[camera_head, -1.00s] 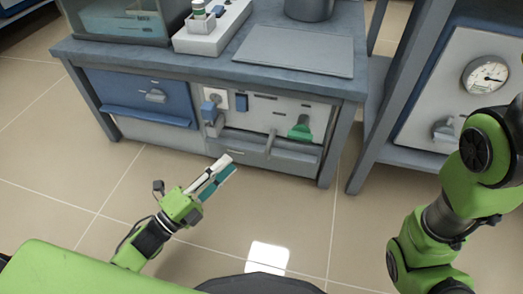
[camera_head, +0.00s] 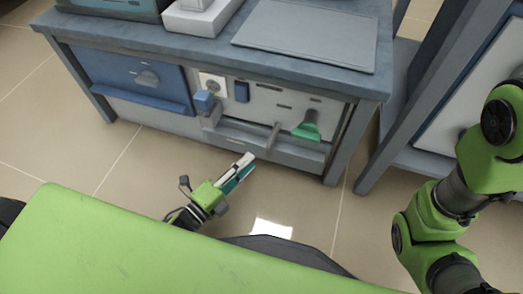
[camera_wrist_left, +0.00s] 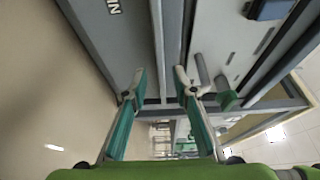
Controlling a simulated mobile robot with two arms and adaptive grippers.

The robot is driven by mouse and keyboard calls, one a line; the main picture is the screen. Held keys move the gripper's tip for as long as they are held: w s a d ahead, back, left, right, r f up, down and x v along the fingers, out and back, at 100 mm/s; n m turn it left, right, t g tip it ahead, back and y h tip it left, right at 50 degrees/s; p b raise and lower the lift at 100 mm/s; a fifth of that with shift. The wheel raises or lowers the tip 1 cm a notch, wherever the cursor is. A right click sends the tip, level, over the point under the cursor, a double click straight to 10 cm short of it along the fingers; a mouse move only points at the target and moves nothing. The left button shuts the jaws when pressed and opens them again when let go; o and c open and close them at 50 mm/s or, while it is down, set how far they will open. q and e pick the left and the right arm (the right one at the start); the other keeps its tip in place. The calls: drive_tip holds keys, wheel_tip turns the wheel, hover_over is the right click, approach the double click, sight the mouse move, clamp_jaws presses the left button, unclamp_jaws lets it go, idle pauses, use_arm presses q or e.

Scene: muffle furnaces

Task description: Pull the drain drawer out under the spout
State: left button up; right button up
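The grey drain drawer (camera_head: 240,143) is the low front along the bottom of the cabinet's right half. It looks shut. In the left wrist view its grey front (camera_wrist_left: 128,45) carries partly visible letters. A blue-handled valve (camera_head: 204,102), which looks like the spout, sits above the drawer's left part. My left gripper (camera_head: 246,165) is low in front of the drawer. In the left wrist view its two teal fingers (camera_wrist_left: 160,86) are apart with nothing held between them, pointing at the drawer's upper edge. Contact cannot be told. My right gripper is out of view.
A green lever (camera_head: 308,126) and a grey bar (camera_head: 273,137) stick out from the panel over the drawer. A blue drawer (camera_head: 135,80) is to the left. A grey table leg (camera_head: 350,145) stands at the right. The tiled floor (camera_head: 110,155) in front is clear.

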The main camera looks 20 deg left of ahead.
use_arm(q)
drive_tip(key=b+x, duration=0.1)
drive_tip(key=x, duration=0.6)
drive_tip(key=shift+b, duration=0.35)
clamp_jaws()
